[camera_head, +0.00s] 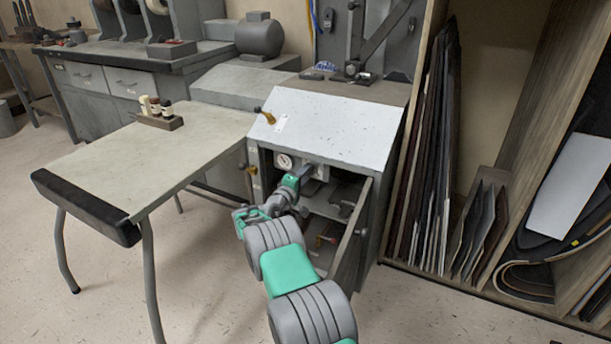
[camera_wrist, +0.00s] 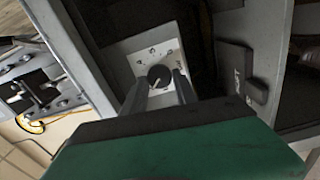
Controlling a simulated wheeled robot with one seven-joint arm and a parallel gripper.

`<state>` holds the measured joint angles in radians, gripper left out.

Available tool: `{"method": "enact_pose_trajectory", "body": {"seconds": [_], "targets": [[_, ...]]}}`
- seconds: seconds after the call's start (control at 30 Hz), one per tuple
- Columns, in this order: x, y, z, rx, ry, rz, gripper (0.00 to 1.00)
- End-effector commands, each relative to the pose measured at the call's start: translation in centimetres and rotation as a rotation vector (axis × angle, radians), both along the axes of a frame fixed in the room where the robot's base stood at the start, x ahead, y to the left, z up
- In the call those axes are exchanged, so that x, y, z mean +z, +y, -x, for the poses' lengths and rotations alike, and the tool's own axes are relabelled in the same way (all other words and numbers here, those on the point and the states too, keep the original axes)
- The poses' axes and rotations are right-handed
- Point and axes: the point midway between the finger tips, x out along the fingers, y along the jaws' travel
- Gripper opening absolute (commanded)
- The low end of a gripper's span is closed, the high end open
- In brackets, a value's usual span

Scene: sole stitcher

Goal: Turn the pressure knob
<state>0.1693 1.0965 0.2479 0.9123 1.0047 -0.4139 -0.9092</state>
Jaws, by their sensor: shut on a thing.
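The pressure knob (camera_wrist: 159,76) is a round black knob with a light pointer line. It sits on a pale square plate (camera_wrist: 145,45) with several small dots, in the wrist view. My gripper (camera_wrist: 160,88) reaches in from below, with one grey finger on each side of the knob, and is shut on it. In the head view my gripper (camera_head: 305,172) is inside the open front of the grey machine cabinet (camera_head: 330,125). The knob is hidden there behind my gripper. A round white gauge (camera_head: 284,161) shows just left of my gripper.
The cabinet's door (camera_head: 352,235) stands open to the right of my arm. A worktable (camera_head: 165,150) with small bottles (camera_head: 155,106) is on the left. A rack of dark sheets (camera_head: 430,150) stands on the right. Open floor lies in front.

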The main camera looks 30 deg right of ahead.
Motion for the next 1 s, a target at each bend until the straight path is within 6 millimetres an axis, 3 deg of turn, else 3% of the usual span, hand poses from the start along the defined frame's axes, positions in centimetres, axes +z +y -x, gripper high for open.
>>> {"method": "enact_pose_trajectory", "body": {"seconds": [0.73,0.77,1.0], "targets": [[-0.14,0.0,0.03,-0.001,0.088,0.048,0.0],[-0.14,0.0,0.03,-0.001,0.088,0.048,0.36],[-0.09,0.0,0.01,0.0,0.086,0.048,0.54]]}}
